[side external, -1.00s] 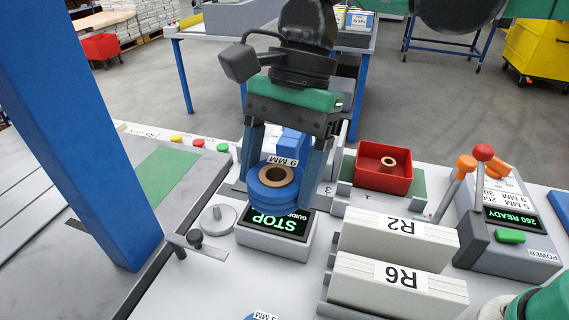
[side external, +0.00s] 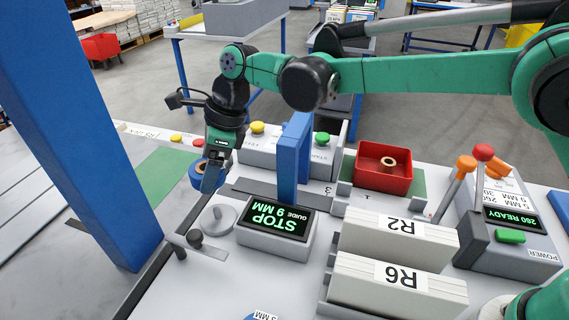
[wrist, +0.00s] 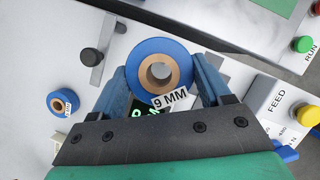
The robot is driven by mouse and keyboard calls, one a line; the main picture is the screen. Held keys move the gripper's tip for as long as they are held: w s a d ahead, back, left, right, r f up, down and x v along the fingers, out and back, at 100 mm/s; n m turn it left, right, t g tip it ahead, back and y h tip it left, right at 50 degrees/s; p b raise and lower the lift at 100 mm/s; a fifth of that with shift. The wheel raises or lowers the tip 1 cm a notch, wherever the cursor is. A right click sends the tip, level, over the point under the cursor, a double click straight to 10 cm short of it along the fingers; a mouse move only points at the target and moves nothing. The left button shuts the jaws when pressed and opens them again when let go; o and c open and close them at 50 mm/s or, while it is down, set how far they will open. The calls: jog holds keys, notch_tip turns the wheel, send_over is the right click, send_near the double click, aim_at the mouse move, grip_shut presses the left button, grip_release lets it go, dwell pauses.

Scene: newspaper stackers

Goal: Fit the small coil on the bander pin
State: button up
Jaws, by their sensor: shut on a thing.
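A blue coil with a tan core and a "9 MM" label (wrist: 160,47) is held between the two blue fingers of my gripper (wrist: 160,80), its open hole facing the wrist camera. In the side view the coil (side external: 203,174) is in my gripper (side external: 212,176), above the bench and left of the display. A grey disc with a short upright post (side external: 217,219), which looks like the bander pin, stands left of the display and apart from the coil. A smaller blue coil (wrist: 61,103) lies at the left in the wrist view; its edge shows at the bottom of the side view.
The display (side external: 275,220) reads "STOP" and "GUIDE 9 MM". A black-knobbed lever (side external: 195,239) lies in front of the disc. A blue upright (side external: 294,155) stands behind the display. A red bin (side external: 374,180), R2 and R6 stacks (side external: 400,235) and a lever box are to the right.

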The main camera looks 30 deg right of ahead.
jog(key=shift+f, duration=2.7)
jog(key=shift+f, duration=1.75)
jog(key=o, duration=1.3)
jog(key=v, duration=0.5)
jog(key=shift+d+r, duration=0.1)
jog(key=shift+r, duration=0.3)
notch_tip(320, 180, up, 7)
jog(key=shift+f, duration=0.15)
